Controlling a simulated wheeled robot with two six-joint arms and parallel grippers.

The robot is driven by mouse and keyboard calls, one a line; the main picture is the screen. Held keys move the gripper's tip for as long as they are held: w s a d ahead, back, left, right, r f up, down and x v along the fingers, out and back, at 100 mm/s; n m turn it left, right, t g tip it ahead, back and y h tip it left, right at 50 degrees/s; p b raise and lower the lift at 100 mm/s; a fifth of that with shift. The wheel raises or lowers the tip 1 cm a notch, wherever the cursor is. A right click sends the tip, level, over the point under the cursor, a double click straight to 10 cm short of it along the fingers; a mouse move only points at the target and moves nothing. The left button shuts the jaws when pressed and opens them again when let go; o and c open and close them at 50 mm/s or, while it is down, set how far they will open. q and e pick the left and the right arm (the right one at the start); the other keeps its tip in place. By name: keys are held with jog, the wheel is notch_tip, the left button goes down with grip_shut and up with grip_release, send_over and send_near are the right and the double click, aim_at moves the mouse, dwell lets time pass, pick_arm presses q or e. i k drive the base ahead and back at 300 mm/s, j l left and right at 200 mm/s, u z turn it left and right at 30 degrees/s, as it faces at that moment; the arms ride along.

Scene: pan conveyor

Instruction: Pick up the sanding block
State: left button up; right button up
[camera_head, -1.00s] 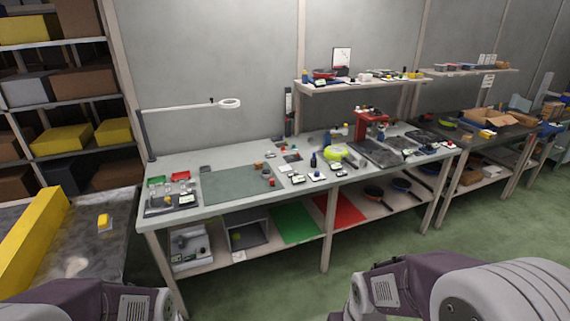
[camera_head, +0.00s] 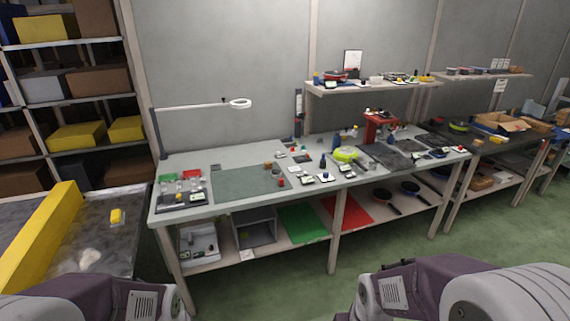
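A small yellow block (camera_head: 116,216) lies on the dark, worn surface (camera_head: 108,239) at the left. It could be the sanding block, but I cannot tell for sure at this size. Several small items lie on the long workbench (camera_head: 210,214), too small to identify one by one. Only upper parts of my two arms show along the bottom edge. Both of my grippers are out of the frame.
A long yellow bar (camera_head: 42,236) runs along the left of the worn surface. A grey mat (camera_head: 243,184) on the bench is mostly clear. Green floor (camera_head: 270,292) lies open in front.

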aim_at(268, 165)
jog(key=i+l, duration=0.15)
jog(key=i, duration=0.55)
jog(key=i+l, duration=0.15)
jog(key=i, duration=0.55)
jog(key=i+l, duration=0.15)
jog(key=i, duration=0.55)
jog(key=i+l, duration=0.15)
jog(key=i, duration=0.55)
